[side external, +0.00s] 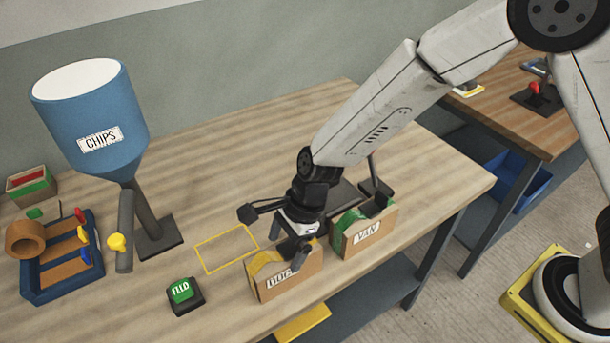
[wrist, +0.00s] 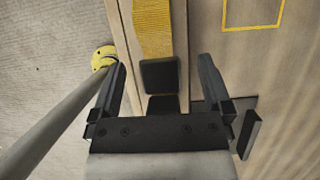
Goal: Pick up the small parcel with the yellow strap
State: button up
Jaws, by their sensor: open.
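I cannot make out a small parcel with a yellow strap in either view. My gripper (side external: 294,247) is open, pointing down over the wooden bin labelled like "DOCK" (side external: 290,287), which has a yellow inside. In the wrist view my gripper (wrist: 161,62) has its fingers apart, with the bin's yellow lining (wrist: 153,28) ahead. A dark block (wrist: 160,76) shows between the fingers, apart from both. I see no strap on it and cannot tell what it is. The gripper partly hides the bin's inside in the side view.
The green-lined bin labelled "VAN" (side external: 367,233) stands close on the right. A yellow outline (side external: 228,249) marks bare table on the left. Further left are a green button (side external: 182,292), a blue "CHIPS" hopper (side external: 92,108) and a blue tray (side external: 62,287). The table edge is near.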

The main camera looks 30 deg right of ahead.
jog(key=shift+a+f, duration=0.15)
jog(key=shift+f, duration=0.25)
grip_shut()
dwell(0.4)
